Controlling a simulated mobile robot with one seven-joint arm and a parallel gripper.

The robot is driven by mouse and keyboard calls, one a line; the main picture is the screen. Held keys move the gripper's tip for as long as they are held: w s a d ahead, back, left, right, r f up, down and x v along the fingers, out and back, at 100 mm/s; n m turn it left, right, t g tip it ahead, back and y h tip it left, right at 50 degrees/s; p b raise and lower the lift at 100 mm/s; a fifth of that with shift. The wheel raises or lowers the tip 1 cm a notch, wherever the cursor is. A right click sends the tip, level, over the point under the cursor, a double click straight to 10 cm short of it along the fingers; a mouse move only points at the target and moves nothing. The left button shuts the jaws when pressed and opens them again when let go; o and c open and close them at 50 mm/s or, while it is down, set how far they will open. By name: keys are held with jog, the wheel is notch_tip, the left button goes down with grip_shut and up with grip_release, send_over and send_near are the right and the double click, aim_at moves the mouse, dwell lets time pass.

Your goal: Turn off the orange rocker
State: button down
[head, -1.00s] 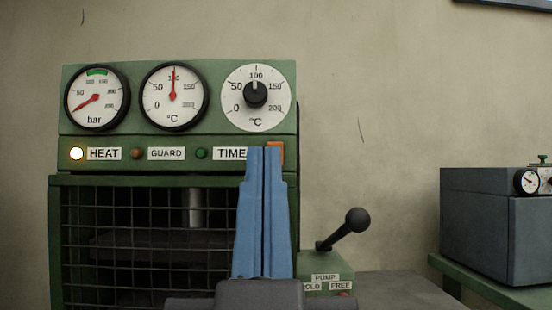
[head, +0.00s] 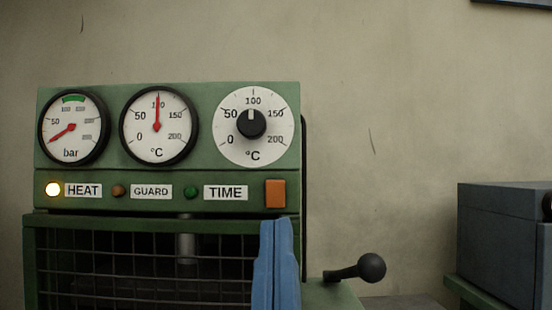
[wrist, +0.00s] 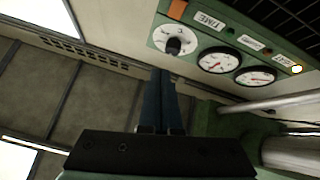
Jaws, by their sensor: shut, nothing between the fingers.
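The orange rocker (head: 275,194) is at the right end of the green panel's lower strip, right of the TIME label (head: 226,192). It shows whole in the head view, and also at the top of the wrist view (wrist: 177,9). My gripper (head: 276,222), with blue fingers, is shut and empty. Its tips appear just below the rocker in the head view; I cannot tell the depth gap. In the wrist view the fingers (wrist: 162,74) point up toward the panel, below the dial. The HEAT lamp (head: 53,190) is lit yellow.
Two gauges (head: 157,125) and a temperature dial with a black knob (head: 251,124) sit above the strip. A wire guard (head: 140,265) is below. A black-knobbed lever (head: 370,268) stands out at the lower right. A grey box (head: 505,240) is farther right.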

jog(key=n+g+p, duration=0.2)
jog(key=n+p, duration=0.3)
jog(key=p, duration=0.3)
jog(key=s+n+g+p, duration=0.1)
jog(key=n+g+p, duration=0.1)
jog(key=n+p, duration=0.3)
jog(key=n+g+p, duration=0.1)
jog(key=n+p, duration=0.4)
jog(key=p, duration=0.6)
jog(key=shift+s+g, duration=0.15)
jog(key=shift+g, duration=0.25)
jog(key=shift+r, duration=0.1)
jog(key=p, duration=0.3)
send_near(276, 190)
jog(key=w, duration=0.2)
jog(key=w+r, duration=0.1)
jog(key=w, duration=0.2)
jog(key=shift+r, duration=0.1)
jog(key=shift+w, duration=0.85)
